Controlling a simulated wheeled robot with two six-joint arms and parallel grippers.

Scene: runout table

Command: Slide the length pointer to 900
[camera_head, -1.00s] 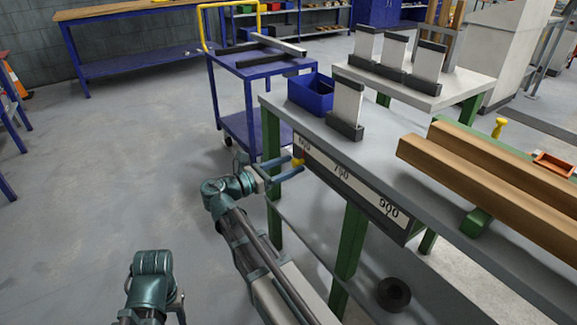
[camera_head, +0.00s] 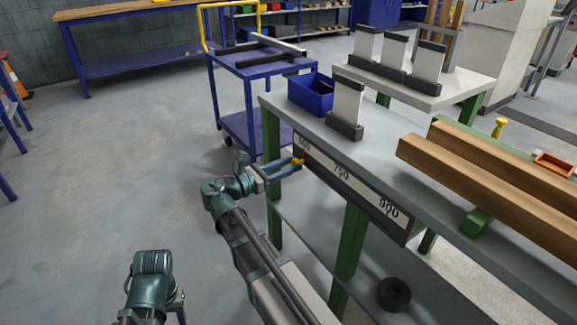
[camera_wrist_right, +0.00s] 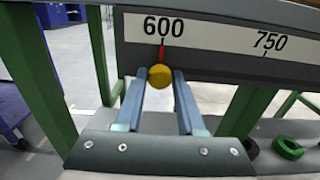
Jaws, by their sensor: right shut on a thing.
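The length scale (camera_head: 345,180) is a dark rail with a white strip on the front edge of the bench, marked 600, 750 and 900 from left to right in the head view. The pointer is a red needle (camera_wrist_right: 162,54) with a round yellow knob (camera_wrist_right: 162,78) below it. The needle stands at the 600 mark in the right wrist view. My right gripper (camera_head: 294,165) is shut on the knob, with one blue-grey finger on each side, as the right wrist view (camera_wrist_right: 160,74) shows. My left arm shows at the bottom left of the head view; its fingers are out of sight.
On the bench (camera_head: 385,160) stand a blue bin (camera_head: 311,94), an upright plate in a dark holder (camera_head: 346,108) and long wooden beams (camera_head: 490,185). A blue cart (camera_head: 262,70) stands behind. Green bench legs (camera_head: 350,240) stand below the scale. The floor at left is clear.

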